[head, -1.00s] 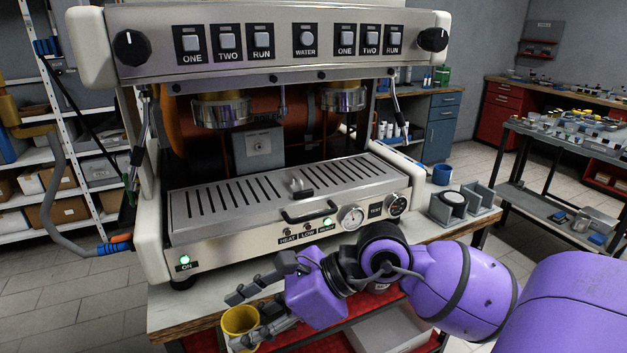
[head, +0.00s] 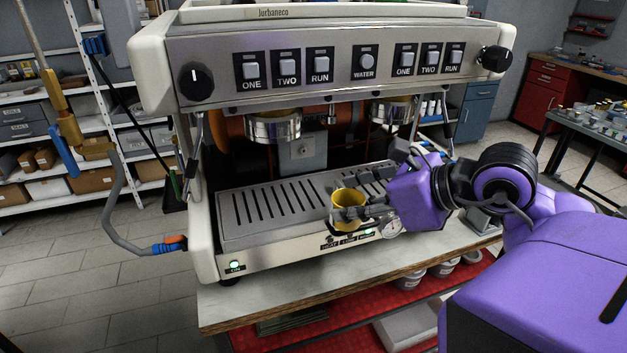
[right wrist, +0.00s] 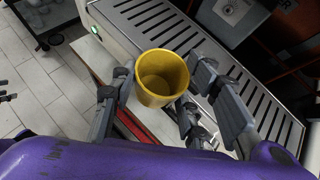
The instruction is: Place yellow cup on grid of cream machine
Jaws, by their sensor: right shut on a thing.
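The yellow cup (head: 348,203) is upright and open at the top, between the fingers of my right gripper (head: 362,197). In the right wrist view the cup (right wrist: 160,78) shows its empty inside, with the right gripper's fingers (right wrist: 150,105) on either side of it. The right gripper is shut on the cup. The cream machine (head: 215,240) stands on the bench. Its slotted metal grid (head: 275,205) is bare on the left. In the head view the cup overlaps the grid's front edge; its height above it is unclear. My left gripper is not in view.
Two brewing heads (head: 273,125) hang above the back of the grid. The button panel (head: 340,66) overhangs the grid. The bench's wooden front edge (head: 300,308) is below the machine. A grey hose (head: 118,200) runs at the left.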

